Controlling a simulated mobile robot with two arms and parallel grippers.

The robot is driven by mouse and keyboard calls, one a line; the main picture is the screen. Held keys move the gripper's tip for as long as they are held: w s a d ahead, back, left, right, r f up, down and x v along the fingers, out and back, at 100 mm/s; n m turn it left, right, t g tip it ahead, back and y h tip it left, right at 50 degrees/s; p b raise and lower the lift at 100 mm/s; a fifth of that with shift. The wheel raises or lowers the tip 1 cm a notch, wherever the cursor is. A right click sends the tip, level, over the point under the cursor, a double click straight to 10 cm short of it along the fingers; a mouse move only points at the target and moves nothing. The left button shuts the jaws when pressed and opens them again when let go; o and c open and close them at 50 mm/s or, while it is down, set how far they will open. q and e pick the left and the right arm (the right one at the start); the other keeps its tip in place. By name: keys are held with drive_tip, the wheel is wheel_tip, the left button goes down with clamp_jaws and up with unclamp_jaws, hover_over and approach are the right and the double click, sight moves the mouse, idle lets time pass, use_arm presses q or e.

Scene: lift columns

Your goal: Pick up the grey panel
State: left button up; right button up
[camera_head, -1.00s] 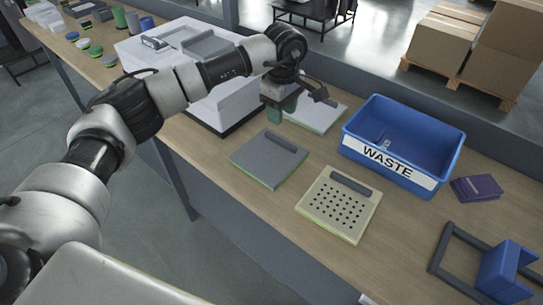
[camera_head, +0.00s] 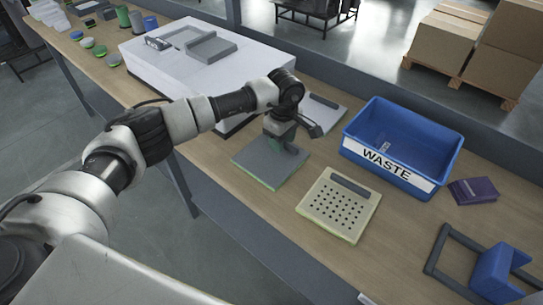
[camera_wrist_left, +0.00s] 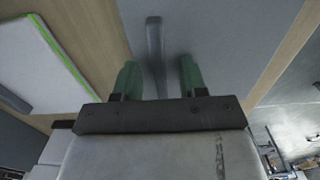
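The grey panel (camera_head: 262,169) lies flat on the wooden workbench, a square plate with a dark raised handle bar on top. My left gripper (camera_head: 284,145) is low over the panel's far part, at the handle. In the left wrist view, the panel (camera_wrist_left: 215,35) fills the middle, and its handle bar (camera_wrist_left: 154,45) runs between the two green fingers of my left gripper (camera_wrist_left: 160,78). The fingers are open, with a gap on each side of the bar. In the head view my gripper hides most of the handle. My right gripper is not in view.
A cream perforated panel (camera_head: 338,211) lies right of the grey one. The blue WASTE bin (camera_head: 420,185) stands behind it. A white panel (camera_head: 325,115) lies behind my gripper; a large white box (camera_head: 150,72) stands left. Purple pieces (camera_head: 473,190) lie right of the bin.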

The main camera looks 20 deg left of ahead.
use_arm(q)
clamp_jaws()
drive_tip(key=shift+r, duration=0.15)
